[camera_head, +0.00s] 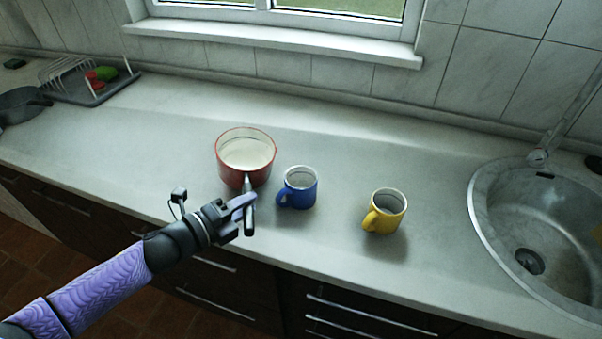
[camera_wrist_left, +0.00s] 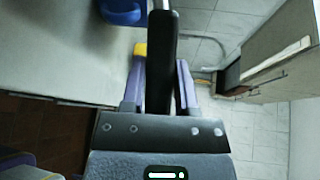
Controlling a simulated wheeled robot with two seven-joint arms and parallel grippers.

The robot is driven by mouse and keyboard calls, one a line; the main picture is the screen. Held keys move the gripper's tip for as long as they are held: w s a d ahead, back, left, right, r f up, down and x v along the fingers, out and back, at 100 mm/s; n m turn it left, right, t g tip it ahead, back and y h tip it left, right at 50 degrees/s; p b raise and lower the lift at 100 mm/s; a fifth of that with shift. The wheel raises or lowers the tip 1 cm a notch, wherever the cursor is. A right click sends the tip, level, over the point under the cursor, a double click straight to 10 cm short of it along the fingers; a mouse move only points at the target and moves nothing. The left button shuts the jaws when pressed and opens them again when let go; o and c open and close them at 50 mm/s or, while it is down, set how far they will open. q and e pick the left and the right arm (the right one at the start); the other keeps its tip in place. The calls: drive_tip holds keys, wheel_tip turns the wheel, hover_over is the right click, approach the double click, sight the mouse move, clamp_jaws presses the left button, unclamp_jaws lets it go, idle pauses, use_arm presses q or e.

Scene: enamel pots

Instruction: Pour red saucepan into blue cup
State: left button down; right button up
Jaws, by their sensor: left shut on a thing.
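The red saucepan (camera_head: 232,176) is at the middle of the counter, upright, with a pale inside. Its dark handle (camera_head: 249,220) points toward the front edge. My left gripper (camera_head: 246,208) is shut on that handle; the wrist view shows the black handle (camera_wrist_left: 161,70) between its two fingers. Whether the pan touches the counter I cannot tell. The blue cup (camera_head: 299,193) stands upright just right of the pan, its handle toward the left; part of it shows in the wrist view (camera_wrist_left: 122,10). My right gripper is not in view.
A yellow cup (camera_head: 386,213) stands to the right of the blue cup. A round metal sink (camera_head: 480,205) is at the far right. A drying rack (camera_head: 85,82) and a dark pan (camera_head: 20,104) are at the far left. The counter between the yellow cup and sink is clear.

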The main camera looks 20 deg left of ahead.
use_arm(q)
drive_tip(key=shift+d+r+m, duration=0.1)
drive_tip(key=shift+d+m, duration=0.15)
drive_tip(key=shift+m, duration=0.05)
drive_tip(key=shift+s+d+m+g+y+p, duration=0.1)
drive_tip(key=shift+d+m+g+y+p, duration=0.2)
drive_tip(key=shift+d+m+y+p, duration=0.6)
idle(1.1)
drive_tip(key=shift+d+r+m+y+p, duration=0.15)
drive_tip(key=shift+d+r+m+p, duration=0.2)
drive_tip(key=shift+d+p, duration=0.3)
drive_tip(key=shift+d+r+m+y+p, duration=0.15)
drive_tip(key=shift+d+m+p, duration=0.3)
drive_tip(key=shift+p, duration=0.3)
idle(2.3)
